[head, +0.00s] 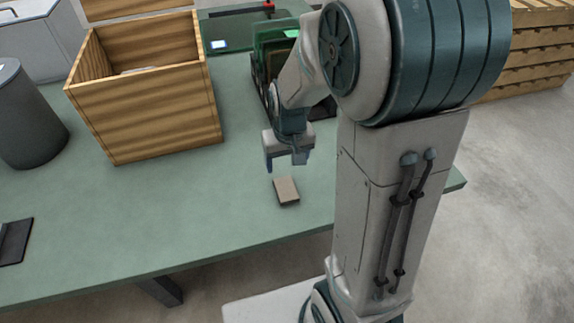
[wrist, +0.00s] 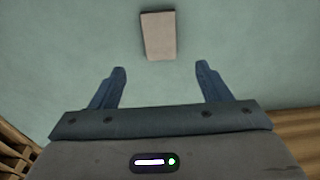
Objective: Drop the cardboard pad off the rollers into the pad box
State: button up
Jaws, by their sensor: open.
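A small tan block that looks like the cardboard pad (head: 286,191) lies flat on the green table, near its front edge. It also shows in the wrist view (wrist: 158,36), at top centre, beyond the fingertips. My gripper (head: 285,161) is open and empty, pointing down above the table just behind the pad. In the wrist view its two blue fingers (wrist: 160,68) are spread apart, with only table between them. A green upright machine (head: 275,50), probably the washer with the rollers, stands behind my arm, partly hidden. I cannot tell which container is the pad box.
A large open wooden box (head: 150,120) stands at the table's back left, with something pale inside. A dark grey bin (head: 30,115) is at far left. A black flat object (head: 14,242) lies at the left edge. The table's front middle (head: 150,215) is clear.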

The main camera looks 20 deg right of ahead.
jog(key=s+r, duration=0.7)
jog(key=s, duration=0.6)
jog(key=shift+a+r, duration=0.25)
jog(key=shift+r, duration=0.1)
